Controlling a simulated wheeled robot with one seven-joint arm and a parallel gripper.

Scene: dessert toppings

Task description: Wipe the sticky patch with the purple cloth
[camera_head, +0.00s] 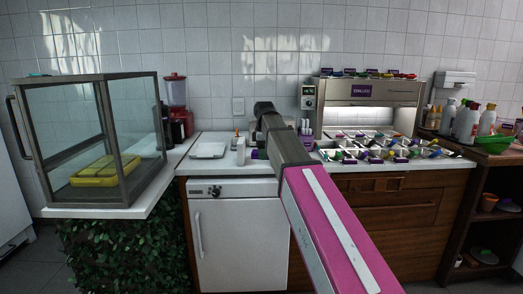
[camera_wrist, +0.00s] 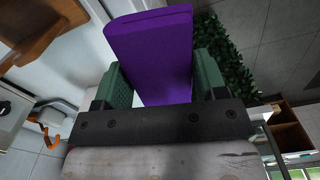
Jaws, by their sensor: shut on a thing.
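The purple cloth (camera_wrist: 150,40) is a thick folded block in the wrist view. My gripper (camera_wrist: 161,76) is shut on it, with a green finger on each side. The cloth sticks out past the fingertips. In the head view my arm reaches over the counter (camera_head: 222,168), and its own links hide the gripper. A small purple bit (camera_head: 256,154) shows beside the arm's end at the counter; I cannot tell whether it is the cloth. I cannot make out a sticky patch in either view.
A glass case (camera_head: 100,137) with a yellow tray (camera_head: 100,172) stands at left. A red blender (camera_head: 176,92) and a white scale (camera_head: 208,150) are left of my arm. A steel topping station (camera_head: 368,91) with several filled trays is at right. Bottles (camera_head: 467,124) stand on the far-right shelf.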

